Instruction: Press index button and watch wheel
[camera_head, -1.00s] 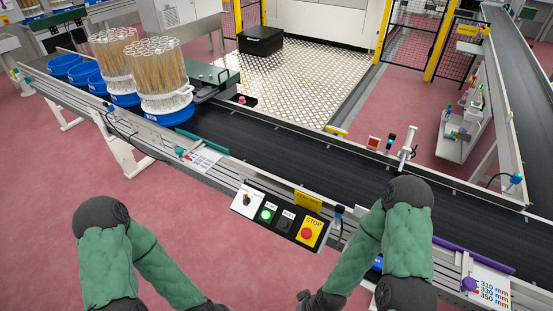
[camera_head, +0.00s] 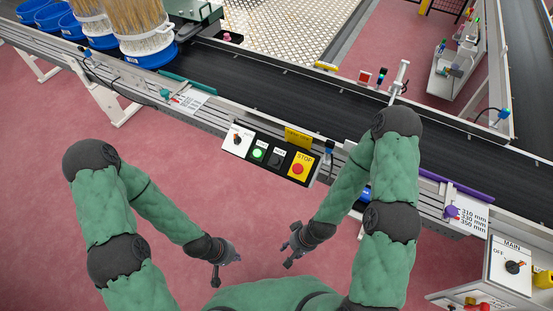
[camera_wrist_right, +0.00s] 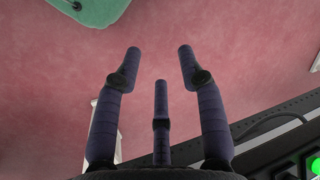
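A control panel (camera_head: 268,156) on the near side of the conveyor carries a rotary switch (camera_head: 237,138), a green button (camera_head: 258,154), a dark button (camera_head: 277,159) and a red STOP button (camera_head: 298,168) on yellow. The small labels are too blurred to read. No wheel can be made out for certain. My right gripper (camera_head: 289,249) is open and empty, below the panel and apart from it. Its spread fingers show in the right wrist view (camera_wrist_right: 160,62), with the green button (camera_wrist_right: 314,164) at the lower right edge. My left gripper (camera_head: 226,273) is open and empty, lower left of the panel.
The black conveyor belt (camera_head: 330,100) runs behind the panel. Blue tubs (camera_head: 147,54) holding wheat stand at its upper left. A MAIN switch box (camera_head: 509,264) stands at lower right. Pink floor (camera_head: 90,130) is open at left.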

